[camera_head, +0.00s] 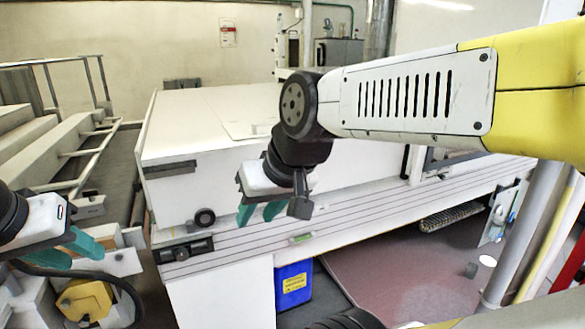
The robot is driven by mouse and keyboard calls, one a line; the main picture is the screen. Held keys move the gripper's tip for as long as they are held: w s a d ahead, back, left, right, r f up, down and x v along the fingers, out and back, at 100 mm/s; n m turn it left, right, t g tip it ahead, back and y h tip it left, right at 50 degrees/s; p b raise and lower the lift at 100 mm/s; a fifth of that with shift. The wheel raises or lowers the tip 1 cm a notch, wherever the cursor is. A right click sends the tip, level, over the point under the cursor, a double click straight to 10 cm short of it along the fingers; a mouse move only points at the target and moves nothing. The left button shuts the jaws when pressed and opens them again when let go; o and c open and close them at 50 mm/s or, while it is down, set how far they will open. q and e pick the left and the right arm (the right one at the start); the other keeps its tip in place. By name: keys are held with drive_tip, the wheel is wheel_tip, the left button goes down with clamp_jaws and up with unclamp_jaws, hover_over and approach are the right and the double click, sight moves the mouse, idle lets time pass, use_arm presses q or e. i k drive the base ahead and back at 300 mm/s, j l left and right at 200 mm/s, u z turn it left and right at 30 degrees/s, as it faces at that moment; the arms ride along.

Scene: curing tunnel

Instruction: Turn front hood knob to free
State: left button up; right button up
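The white hood (225,120) fills the middle of the view, with its lid down. A round black knob (203,217) sits low on its front face, near the left corner. I take it for the front hood knob, though I cannot read its setting. My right gripper (260,213), with teal fingertips apart, hangs in front of the hood face, right of the knob and not touching it. It is open and empty. My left gripper (72,250), also with teal fingertips apart, is at the lower left, away from the knob, and looks empty.
A dark latch-like fitting (184,249) sits on the rail below the knob. A blue bin (293,285) stands under the machine. A yellow part (84,301) lies at the lower left beneath my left gripper. Metal railings (75,85) stand at the left.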

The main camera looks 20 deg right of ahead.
sight(137, 186)
drive_tip(key=j+z, duration=0.15)
drive_tip(key=j, duration=0.4)
drive_tip(key=j+z, duration=0.2)
drive_tip(key=j, duration=0.35)
drive_tip(key=k+j+z, duration=0.15)
drive_tip(key=j, duration=0.4)
drive_tip(key=i+j+z, duration=0.1)
drive_tip(key=z, duration=0.2)
drive_tip(key=i+j+z, duration=0.15)
drive_tip(key=z, duration=0.2)
drive_tip(key=i+j, duration=0.05)
drive_tip(key=i, duration=0.05)
